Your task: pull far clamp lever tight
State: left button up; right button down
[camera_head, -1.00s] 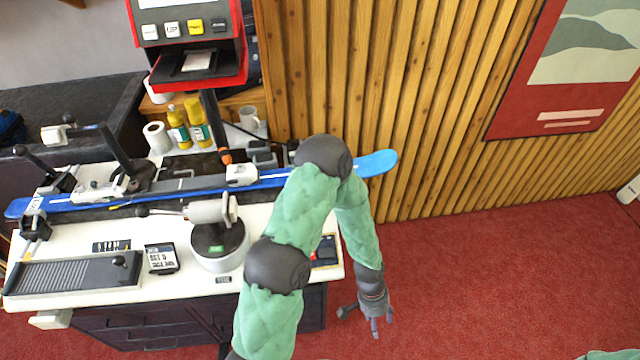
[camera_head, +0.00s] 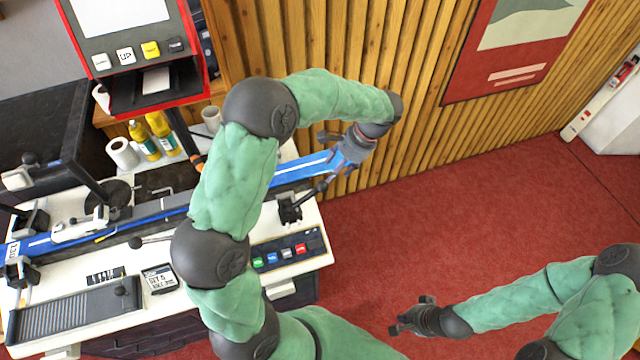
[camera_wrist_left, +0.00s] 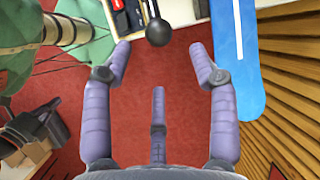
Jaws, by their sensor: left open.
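The far clamp (camera_head: 290,210) stands at the bench's right end beside the blue ski (camera_head: 300,172). Its dark lever (camera_head: 318,187) slants up to the right, towards my left gripper (camera_head: 335,158), which is by the ski's right end. In the left wrist view, my left gripper (camera_wrist_left: 160,52) is open and empty, its fingers spread. The lever's black ball knob (camera_wrist_left: 158,32) shows just beyond the fingertips, roughly centred between them, with no visible contact. The ski (camera_wrist_left: 237,60) lies to the right there. My right gripper (camera_head: 412,316) is open and empty above the red floor.
A panel with coloured buttons (camera_head: 287,250) lies on the bench's front right. Yellow bottles (camera_head: 160,130) and a paper roll (camera_head: 122,152) stand at the back. The wooden slat wall (camera_head: 420,60) is close behind the ski's end. The red floor (camera_head: 480,220) is clear.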

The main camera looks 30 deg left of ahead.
aim_at(326, 183)
pick_arm(q)
jog(key=b+x, duration=0.1)
jog(key=x, duration=0.8)
jog(key=shift+f, duration=0.2)
grip_shut()
